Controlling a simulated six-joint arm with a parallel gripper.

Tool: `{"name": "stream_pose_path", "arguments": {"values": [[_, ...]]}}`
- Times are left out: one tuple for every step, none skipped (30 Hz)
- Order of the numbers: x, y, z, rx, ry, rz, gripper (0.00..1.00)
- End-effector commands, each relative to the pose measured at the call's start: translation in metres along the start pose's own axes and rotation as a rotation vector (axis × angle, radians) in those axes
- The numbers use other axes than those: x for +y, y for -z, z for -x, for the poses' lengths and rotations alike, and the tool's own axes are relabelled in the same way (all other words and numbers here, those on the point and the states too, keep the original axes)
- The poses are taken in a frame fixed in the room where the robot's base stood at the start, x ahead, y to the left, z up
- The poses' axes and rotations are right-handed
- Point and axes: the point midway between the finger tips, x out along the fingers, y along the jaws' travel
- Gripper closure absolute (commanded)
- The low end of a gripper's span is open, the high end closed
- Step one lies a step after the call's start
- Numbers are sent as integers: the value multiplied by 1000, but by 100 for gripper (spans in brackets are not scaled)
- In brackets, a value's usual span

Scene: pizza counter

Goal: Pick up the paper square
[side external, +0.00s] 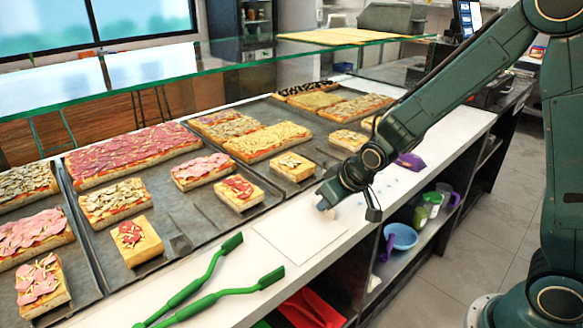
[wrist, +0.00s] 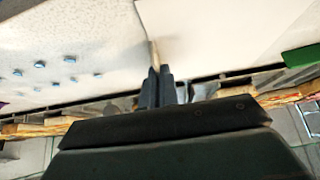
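The paper square (side external: 300,232) is a thin white sheet on the white counter, left of and below my gripper in the side view. It looks flat there, with its far right corner close to my fingertips. In the wrist view the paper square (wrist: 225,35) fills the upper right, its left edge running down towards the fingers. My gripper (side external: 325,203) is low over the counter. In the wrist view my gripper (wrist: 158,72) has its dark fingers close together. A narrow tan strip shows at their tips; I cannot tell whether paper is between them.
Green-handled tongs (side external: 210,285) lie on the counter at the front left. Metal trays (side external: 180,218) with several pizza slices stand behind the paper. A blue bowl (side external: 400,237), a green container (side external: 431,203) and a red item (side external: 312,308) are on the shelf below. Small blue specks (wrist: 40,65) dot the counter.

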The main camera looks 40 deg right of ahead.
Motion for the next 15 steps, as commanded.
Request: {"name": "stream_pose_path", "arguments": {"values": [[0, 0, 0, 0, 0, 0, 100], [0, 0, 0, 0, 0, 0, 100], [0, 0, 0, 0, 0, 0, 100], [0, 0, 0, 0, 0, 0, 100], [0, 0, 0, 0, 0, 0, 100], [0, 0, 0, 0, 0, 0, 100], [0, 1, 1, 1, 0, 0, 100], [0, 1, 1, 1, 0, 0, 100], [0, 2, 2, 1, 0, 0, 100], [0, 2, 3, 1, 0, 0, 100], [0, 3, 4, 1, 0, 0, 100], [0, 4, 5, 1, 0, 0, 100], [0, 5, 7, 2, 0, 0, 100], [0, 6, 9, 3, 0, 0, 100], [0, 8, 11, 3, 0, 0, 100]]}}
